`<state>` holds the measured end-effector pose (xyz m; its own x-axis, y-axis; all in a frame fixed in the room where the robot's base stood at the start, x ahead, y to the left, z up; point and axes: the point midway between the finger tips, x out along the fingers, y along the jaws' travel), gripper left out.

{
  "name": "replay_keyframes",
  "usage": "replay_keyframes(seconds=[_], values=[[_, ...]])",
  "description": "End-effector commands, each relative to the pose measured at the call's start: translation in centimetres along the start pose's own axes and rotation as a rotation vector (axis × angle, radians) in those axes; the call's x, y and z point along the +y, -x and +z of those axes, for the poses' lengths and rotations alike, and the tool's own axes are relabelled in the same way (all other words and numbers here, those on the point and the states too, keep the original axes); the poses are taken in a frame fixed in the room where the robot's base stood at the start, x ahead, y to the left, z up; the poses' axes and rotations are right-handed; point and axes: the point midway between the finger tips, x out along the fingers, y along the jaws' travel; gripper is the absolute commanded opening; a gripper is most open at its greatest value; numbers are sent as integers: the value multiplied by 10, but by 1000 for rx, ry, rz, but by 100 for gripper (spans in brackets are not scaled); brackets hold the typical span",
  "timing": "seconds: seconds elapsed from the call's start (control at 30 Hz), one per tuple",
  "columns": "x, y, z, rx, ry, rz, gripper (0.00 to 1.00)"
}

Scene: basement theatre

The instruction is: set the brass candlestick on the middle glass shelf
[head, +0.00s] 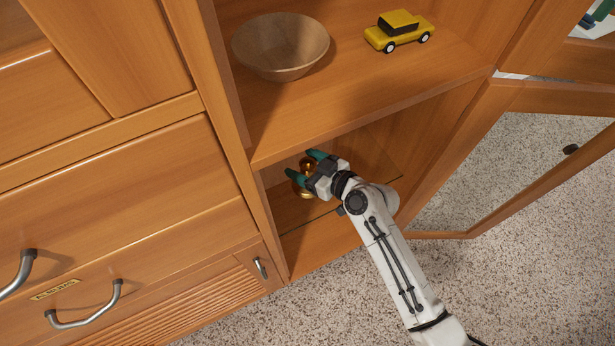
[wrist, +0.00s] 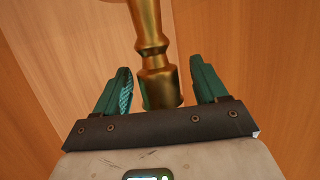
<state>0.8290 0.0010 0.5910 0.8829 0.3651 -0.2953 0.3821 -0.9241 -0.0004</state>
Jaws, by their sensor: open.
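The brass candlestick (head: 305,192) is in the lower open bay of the wooden cabinet, partly hidden by my gripper. It appears upright on the glass shelf (head: 285,214), whose thin dark front edge shows; its base contact is hard to make out. My gripper (head: 301,164) reaches into the bay with its green fingers on either side of the candlestick. In the wrist view the candlestick (wrist: 152,45) stands between the two open fingers, with a narrow gap showing beside them. Its top is cut off there.
A wooden bowl (head: 281,46) and a yellow toy car (head: 399,30) stand on the wooden shelf above my gripper. The cabinet's glazed door (head: 520,160) stands open at right. Drawers with metal handles (head: 85,306) are at left. Speckled floor lies clear in front.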

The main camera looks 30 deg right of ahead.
Motion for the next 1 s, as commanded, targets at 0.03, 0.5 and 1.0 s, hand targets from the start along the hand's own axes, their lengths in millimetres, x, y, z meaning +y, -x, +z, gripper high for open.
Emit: replay_keyframes(seconds=[0.03, 0.5, 1.0], values=[[0, -6, 0, 0, 0, 0, 72], [0, -10, 0, 0, 1, 0, 57], [0, -10, 0, 0, 1, 0, 9]])
